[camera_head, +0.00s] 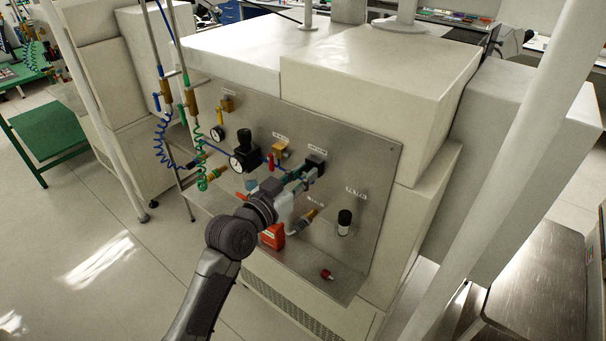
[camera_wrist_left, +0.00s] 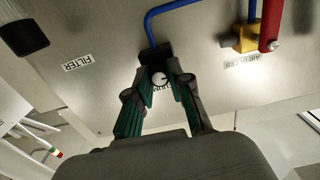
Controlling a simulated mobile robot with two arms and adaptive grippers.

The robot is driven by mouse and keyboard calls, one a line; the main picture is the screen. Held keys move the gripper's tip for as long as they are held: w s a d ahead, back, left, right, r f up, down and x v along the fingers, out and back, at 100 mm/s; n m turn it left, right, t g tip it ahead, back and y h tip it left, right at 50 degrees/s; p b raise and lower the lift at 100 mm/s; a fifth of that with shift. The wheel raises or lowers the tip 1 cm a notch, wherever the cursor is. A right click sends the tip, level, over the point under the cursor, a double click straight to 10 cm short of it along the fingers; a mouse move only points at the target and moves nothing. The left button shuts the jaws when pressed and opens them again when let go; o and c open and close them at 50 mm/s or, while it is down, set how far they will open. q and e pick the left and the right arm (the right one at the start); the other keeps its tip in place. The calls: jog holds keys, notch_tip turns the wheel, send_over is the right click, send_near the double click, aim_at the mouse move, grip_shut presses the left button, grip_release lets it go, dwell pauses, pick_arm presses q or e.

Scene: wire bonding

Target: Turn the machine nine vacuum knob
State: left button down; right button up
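My left gripper (camera_wrist_left: 160,74) has a fingertip on either side of the knob. Whether the fingers touch it I cannot tell. The label beside it is partly covered by the fingers. In the head view my left gripper (camera_head: 301,186) reaches to the panel below the black vacuum block (camera_head: 315,163); the gripper and fittings hide the knob there. My right gripper is in neither view.
An orange-red box (camera_head: 272,237) sits close under the gripper.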

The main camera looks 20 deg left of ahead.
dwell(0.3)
pick_arm(q)
jog(key=shift+n+p, duration=0.45)
jog(key=shift+n, duration=0.05)
jog(key=shift+r+n+p, duration=0.1)
jog(key=shift+n+p, duration=0.6)
jog(key=shift+n, duration=0.4)
jog(key=n+p, duration=0.1)
jog(key=n, duration=0.2)
jog(key=shift+p, duration=0.3)
jog(key=shift+n+p, duration=0.4)
jog(key=shift+n, duration=0.5)
jog(key=c, duration=1.1)
grip_release()
jog(key=shift+o, duration=0.2)
